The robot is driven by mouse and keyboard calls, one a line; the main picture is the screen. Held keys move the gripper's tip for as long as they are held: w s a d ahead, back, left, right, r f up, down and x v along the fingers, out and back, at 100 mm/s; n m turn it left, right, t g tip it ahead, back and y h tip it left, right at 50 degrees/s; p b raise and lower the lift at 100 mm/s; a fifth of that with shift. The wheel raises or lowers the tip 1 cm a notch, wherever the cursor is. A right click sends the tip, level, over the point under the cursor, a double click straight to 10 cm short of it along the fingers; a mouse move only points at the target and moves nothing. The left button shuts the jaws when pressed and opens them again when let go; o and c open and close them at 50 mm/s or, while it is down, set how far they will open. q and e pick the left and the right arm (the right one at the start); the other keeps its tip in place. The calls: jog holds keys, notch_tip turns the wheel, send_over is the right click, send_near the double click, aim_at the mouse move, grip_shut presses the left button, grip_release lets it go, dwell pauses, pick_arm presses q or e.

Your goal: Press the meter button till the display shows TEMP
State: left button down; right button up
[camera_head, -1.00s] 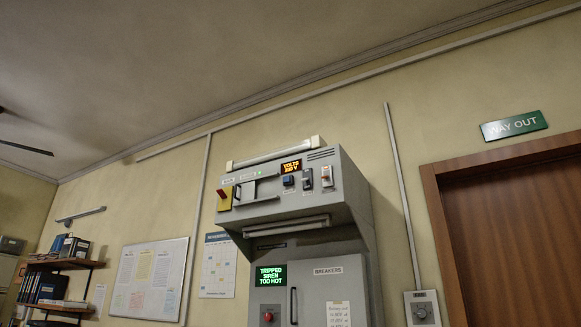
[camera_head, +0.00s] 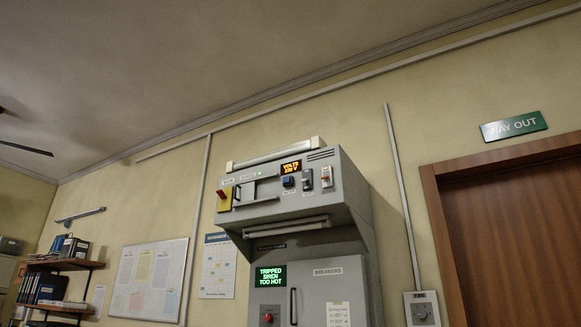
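The grey console (camera_head: 345,190) stands against the wall. Its amber display (camera_head: 291,167) reads VOLTS with a number that looks like 230 V. A dark blue button (camera_head: 288,181) sits just below the display; its label is too small to read. To its right are a dark switch (camera_head: 307,180) and a switch with an orange-red part (camera_head: 326,176). Neither of my grippers shows in the head view.
A red lever on a yellow plate (camera_head: 224,198) is at the console's left. A green screen (camera_head: 270,276) reads TRIPPED SIREN TOO HOT, above a red button (camera_head: 267,318). A breakers door (camera_head: 330,290) is below. A brown door (camera_head: 515,240) stands at right.

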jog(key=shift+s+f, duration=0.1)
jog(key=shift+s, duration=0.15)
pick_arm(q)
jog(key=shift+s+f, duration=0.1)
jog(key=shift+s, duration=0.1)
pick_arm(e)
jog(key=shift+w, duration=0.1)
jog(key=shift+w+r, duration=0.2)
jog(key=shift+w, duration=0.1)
